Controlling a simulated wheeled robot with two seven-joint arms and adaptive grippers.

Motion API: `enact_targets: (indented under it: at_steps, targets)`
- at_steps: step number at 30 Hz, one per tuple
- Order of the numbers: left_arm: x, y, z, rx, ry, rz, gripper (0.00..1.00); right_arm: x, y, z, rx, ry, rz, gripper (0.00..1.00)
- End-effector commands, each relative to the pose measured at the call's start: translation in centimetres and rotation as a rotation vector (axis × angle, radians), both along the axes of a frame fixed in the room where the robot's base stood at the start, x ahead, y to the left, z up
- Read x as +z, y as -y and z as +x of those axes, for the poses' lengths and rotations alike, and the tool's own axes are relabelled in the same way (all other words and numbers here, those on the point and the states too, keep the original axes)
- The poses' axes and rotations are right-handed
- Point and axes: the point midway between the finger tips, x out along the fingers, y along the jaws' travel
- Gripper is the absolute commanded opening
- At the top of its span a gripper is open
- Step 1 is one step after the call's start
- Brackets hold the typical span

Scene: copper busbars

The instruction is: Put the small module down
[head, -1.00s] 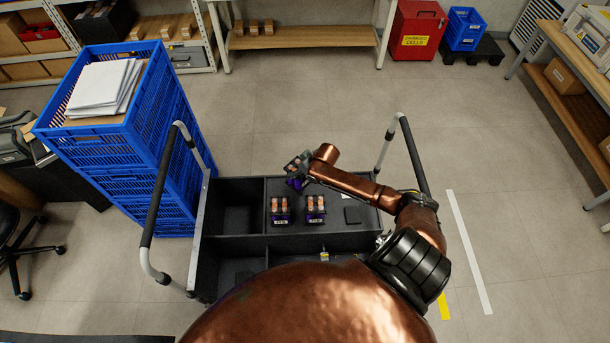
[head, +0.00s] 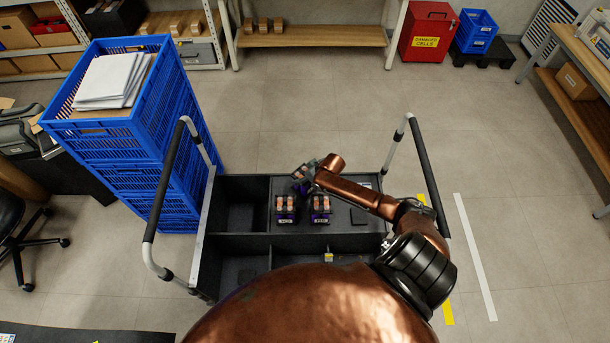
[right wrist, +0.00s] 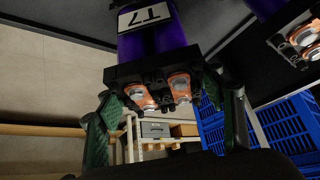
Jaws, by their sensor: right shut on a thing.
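A small purple and black module labelled T7 (right wrist: 155,45) hangs in my right gripper (right wrist: 165,125), which is shut on its black end with two copper busbars. In the head view the right gripper (head: 304,171) holds the module (head: 301,187) over the cart's back compartment, just behind two similar modules. The left standing module (head: 285,208) and the right standing module (head: 320,207) are upright in that compartment, side by side with copper tops. I cannot tell whether the held module touches the compartment floor. My left gripper is not in view.
The black cart tray (head: 240,238) has dividers and tall handles, the left one (head: 165,180) and the right one (head: 425,165). The back left compartment (head: 240,200) looks empty. Stacked blue crates (head: 150,180) stand close on the left. A red bin (head: 428,30) is far back.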

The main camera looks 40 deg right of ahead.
Motion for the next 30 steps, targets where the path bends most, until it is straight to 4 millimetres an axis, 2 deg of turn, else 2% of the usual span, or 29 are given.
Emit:
enact_targets:
  at_steps: [2,3,10,20,23,30]
  targets:
    - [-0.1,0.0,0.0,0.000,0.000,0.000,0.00,0.3,0.0,0.4,0.001,0.009,-0.001,0.04]
    - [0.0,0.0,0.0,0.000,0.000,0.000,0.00,-0.2,0.0,0.0,0.000,-0.001,0.000,0.63]
    - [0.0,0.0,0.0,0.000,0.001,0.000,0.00,-0.2,0.0,0.0,0.000,-0.001,0.000,0.79]
    - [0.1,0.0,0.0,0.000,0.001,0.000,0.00,0.1,0.0,0.0,0.000,0.000,0.000,0.79]
    - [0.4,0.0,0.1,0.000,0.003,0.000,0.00,0.9,0.1,-0.6,-0.001,-0.001,0.000,0.79]
    - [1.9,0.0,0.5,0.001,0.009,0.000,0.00,5.0,0.3,-3.1,0.001,0.000,-0.002,0.79]
